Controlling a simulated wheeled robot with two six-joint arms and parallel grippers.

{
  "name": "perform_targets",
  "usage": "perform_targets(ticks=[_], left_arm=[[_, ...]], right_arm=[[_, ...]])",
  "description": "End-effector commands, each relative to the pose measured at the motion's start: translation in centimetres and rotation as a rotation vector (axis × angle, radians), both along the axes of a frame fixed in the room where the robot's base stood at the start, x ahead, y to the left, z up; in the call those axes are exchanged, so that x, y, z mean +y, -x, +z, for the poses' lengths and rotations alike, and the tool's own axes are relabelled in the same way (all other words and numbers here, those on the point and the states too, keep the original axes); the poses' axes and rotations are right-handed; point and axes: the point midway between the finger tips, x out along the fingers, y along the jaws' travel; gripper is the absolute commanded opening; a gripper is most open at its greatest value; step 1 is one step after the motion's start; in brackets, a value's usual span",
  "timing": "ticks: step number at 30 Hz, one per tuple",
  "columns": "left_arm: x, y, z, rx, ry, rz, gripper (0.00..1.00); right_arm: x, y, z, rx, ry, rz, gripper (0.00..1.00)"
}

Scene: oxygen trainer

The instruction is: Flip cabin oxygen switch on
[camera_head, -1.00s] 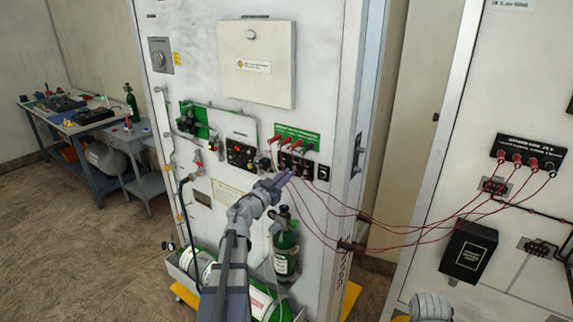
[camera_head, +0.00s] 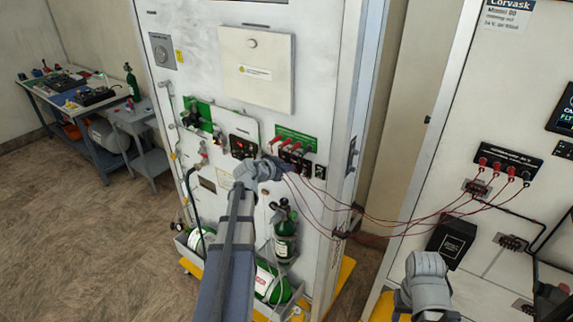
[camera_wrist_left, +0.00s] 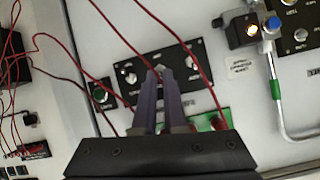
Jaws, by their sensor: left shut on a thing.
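A black switch panel (camera_wrist_left: 125,72) with several silver toggles is on the white wall unit. It also shows below the green label in the head view (camera_head: 297,158). In the left wrist view my left gripper (camera_wrist_left: 161,73) has its purple fingers closed together on a toggle switch near the panel's middle. The fingertips cover most of that toggle, and its lettering is too blurred to read. In the head view my left wrist hides the fingers. My right arm shows at the lower right, but its gripper fingers are not visible.
Red cables (camera_head: 400,222) run from the jacks across the gap to the right-hand panel. A black panel with a lit lamp (camera_head: 242,147) and a blue-handled valve (camera_wrist_left: 271,25) are beside the switch panel. A workbench (camera_head: 60,108) is far left.

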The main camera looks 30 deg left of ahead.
Motion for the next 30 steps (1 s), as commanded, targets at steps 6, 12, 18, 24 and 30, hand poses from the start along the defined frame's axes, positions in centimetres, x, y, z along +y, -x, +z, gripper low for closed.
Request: perform_targets(ticks=[6, 12, 18, 24, 30], left_arm=[[0.03, -0.08, 0.04, 0.007, 0.000, 0.001, 0.00], [0.03, -0.08, 0.04, 0.007, -0.001, 0.000, 0.00], [0.01, -0.07, 0.04, 0.006, -0.001, 0.000, 0.28], [0.00, -0.05, 0.02, 0.007, -0.001, 0.000, 0.39], [0.00, 0.11, 0.14, 0.007, -0.001, 0.000, 0.39]], right_arm=[[0.01, 0.00, 0.17, 0.000, 0.000, 0.000, 0.50], [0.00, 0.00, 0.16, 0.000, 0.000, 0.000, 0.50], [0.00, 0.00, 0.16, 0.000, 0.000, 0.000, 0.50], [0.00, 0.00, 0.16, 0.000, 0.000, 0.000, 0.50], [0.00, 0.01, 0.27, 0.000, 0.000, 0.000, 0.50]])
